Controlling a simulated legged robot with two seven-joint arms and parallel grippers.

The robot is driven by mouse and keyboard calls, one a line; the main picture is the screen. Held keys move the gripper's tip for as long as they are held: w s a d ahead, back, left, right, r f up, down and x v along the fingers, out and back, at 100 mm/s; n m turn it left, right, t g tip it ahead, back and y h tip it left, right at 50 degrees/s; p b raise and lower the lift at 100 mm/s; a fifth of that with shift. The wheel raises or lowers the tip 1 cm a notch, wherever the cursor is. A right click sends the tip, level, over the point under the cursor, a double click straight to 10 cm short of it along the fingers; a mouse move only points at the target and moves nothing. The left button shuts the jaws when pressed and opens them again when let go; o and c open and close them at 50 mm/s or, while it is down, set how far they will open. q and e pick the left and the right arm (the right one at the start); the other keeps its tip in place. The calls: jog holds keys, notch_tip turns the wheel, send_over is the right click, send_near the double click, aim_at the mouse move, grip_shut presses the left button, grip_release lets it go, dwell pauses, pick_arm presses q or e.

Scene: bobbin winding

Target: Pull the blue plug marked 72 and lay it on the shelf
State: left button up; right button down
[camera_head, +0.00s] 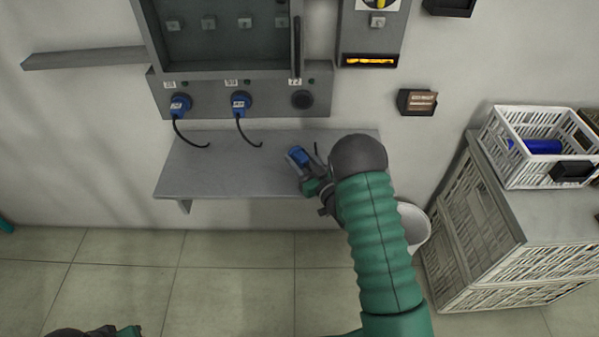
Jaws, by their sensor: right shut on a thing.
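My right gripper (303,166) is shut on a blue plug (299,155) at the right part of the grey shelf (225,177). The plug is over the shelf; I cannot tell whether it touches it. The socket marked 72 (302,99), the rightmost on the panel, is empty. Two other blue plugs, the left one (180,105) and the middle one (240,103), sit in their sockets with black cables hanging down. Part of my left arm shows at the bottom left edge; its fingers are cut off by the frame.
A grey cabinet (227,70) is above the sockets, with a narrow ledge (85,58) to its left. A white bin (412,226) stands partly behind my right arm. At right, a white crate (507,165) holds a blue thing. The shelf's left and middle are clear.

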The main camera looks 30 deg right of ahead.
aim_at(300, 157)
jog(key=shift+f+b, duration=0.9)
jog(key=shift+f, duration=0.35)
jog(key=c, duration=0.6)
grip_release()
jog(key=o, duration=0.5)
jog(key=shift+s+a+r+p, duration=0.1)
jog(key=shift+s+r+p, duration=0.05)
jog(key=shift+r+p, duration=1)
jog(key=shift+s+a+r+p, duration=0.15)
jog(key=shift+r+p, duration=0.75)
jog(key=shift+r, duration=0.5)
jog(key=shift+s+r+p, duration=0.15)
jog(key=shift+r+p, duration=0.85)
jog(key=shift+r, duration=0.25)
